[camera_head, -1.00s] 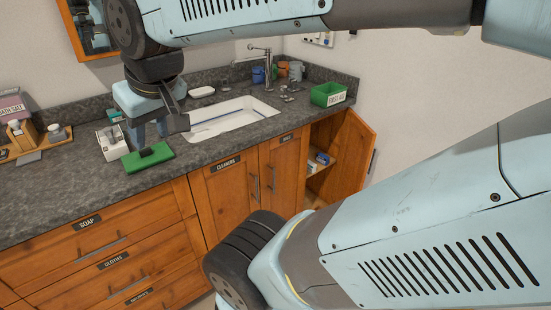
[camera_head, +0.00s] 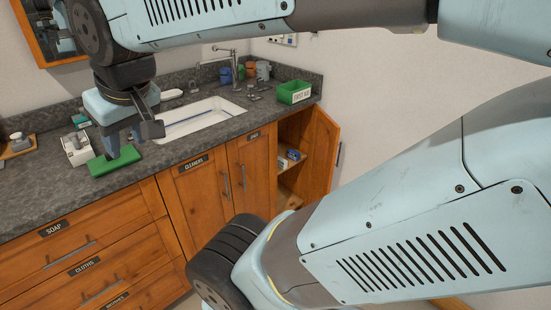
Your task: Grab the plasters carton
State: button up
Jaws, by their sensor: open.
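I cannot read a plasters label on anything in view. Small white and blue packs (camera_head: 292,155) lie on a shelf inside the open cupboard, too small to identify. A flat green item (camera_head: 115,161) lies on the counter left of the sink; I cannot tell what it is. My gripper (camera_head: 130,142) is open and points down over this green item, its fingers partly covering it. Whether they touch it cannot be told.
A green FIRST AID bin (camera_head: 294,93) stands at the counter's right end. The sink (camera_head: 196,120) lies between it and my gripper. A white holder (camera_head: 76,150) stands left of the green item. The cupboard door (camera_head: 321,155) stands open to the right.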

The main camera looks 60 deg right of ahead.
aim_at(282, 163)
jog(key=k, duration=0.8)
jog(key=u, duration=2.5)
jog(key=i, duration=0.2)
jog(key=z, duration=1.15)
jog(key=i, duration=0.15)
jog(key=z, duration=2.8)
jog(key=i, duration=0.55)
jog(key=u, duration=0.3)
